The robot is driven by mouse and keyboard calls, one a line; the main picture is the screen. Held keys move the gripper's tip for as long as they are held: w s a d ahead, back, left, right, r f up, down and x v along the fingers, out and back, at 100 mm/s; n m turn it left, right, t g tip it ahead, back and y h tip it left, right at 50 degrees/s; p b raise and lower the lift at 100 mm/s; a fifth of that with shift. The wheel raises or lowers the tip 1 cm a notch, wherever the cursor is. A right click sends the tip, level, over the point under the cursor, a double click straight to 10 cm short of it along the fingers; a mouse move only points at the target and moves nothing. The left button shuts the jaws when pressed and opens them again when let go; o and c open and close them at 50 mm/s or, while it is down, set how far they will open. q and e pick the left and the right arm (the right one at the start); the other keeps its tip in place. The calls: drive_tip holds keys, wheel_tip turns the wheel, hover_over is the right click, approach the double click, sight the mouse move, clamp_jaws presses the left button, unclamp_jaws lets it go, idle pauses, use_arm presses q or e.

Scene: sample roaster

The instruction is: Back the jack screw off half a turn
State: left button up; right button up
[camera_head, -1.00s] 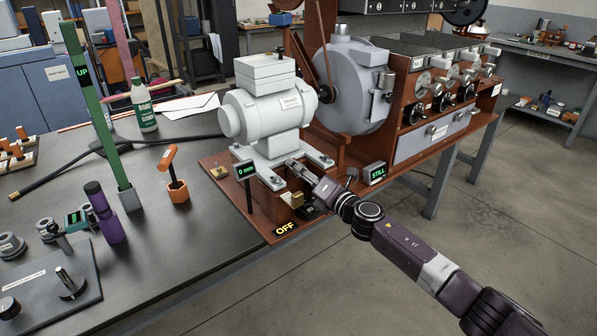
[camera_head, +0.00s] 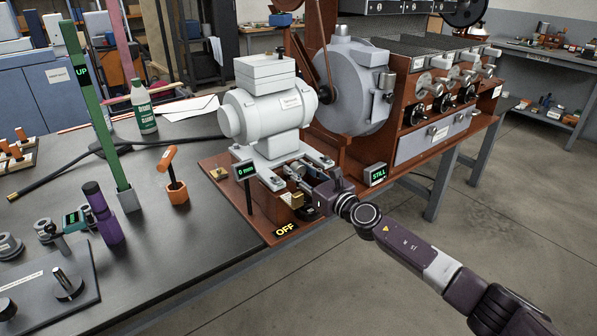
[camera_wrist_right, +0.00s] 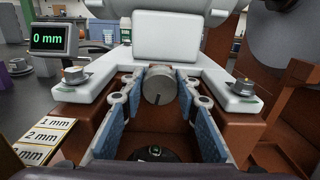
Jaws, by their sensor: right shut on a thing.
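The jack screw (camera_wrist_right: 159,86) shows in the right wrist view as a round grey head with a dark line across it, at the front of the white motor base. My right gripper (camera_wrist_right: 158,88) has its two blue-padded fingers on either side of this head and is shut on it. In the head view my right gripper (camera_head: 300,180) reaches in from the right to the front of the grey motor (camera_head: 265,112); the screw head is hard to make out there. A display (camera_wrist_right: 48,39) beside the motor reads 0 mm. My left gripper is not in view.
Bolts with nuts (camera_wrist_right: 75,76) hold the base feet on both sides. Step blocks marked 1 mm, 2 mm and 3 mm (camera_wrist_right: 45,138) sit at lower left. An OFF sign (camera_head: 285,230) and a STILL display (camera_head: 375,174) stand nearby. The floor at right is clear.

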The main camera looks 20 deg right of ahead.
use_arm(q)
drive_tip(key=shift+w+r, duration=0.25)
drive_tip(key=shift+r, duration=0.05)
use_arm(e)
drive_tip(key=shift+f+n, duration=0.2)
drive_tip(key=shift+n, duration=1)
drive_tip(key=o, duration=1.2)
drive_tip(key=shift+c, duration=0.2)
drive_tip(key=shift+r, duration=0.1)
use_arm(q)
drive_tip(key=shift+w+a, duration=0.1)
use_arm(e)
drive_tip(key=shift+s+d, duration=0.1)
drive_tip(key=shift+s, duration=0.05)
drive_tip(key=v, duration=1.1)
drive_tip(key=shift+s, duration=0.4)
drive_tip(key=shift+d, duration=0.1)
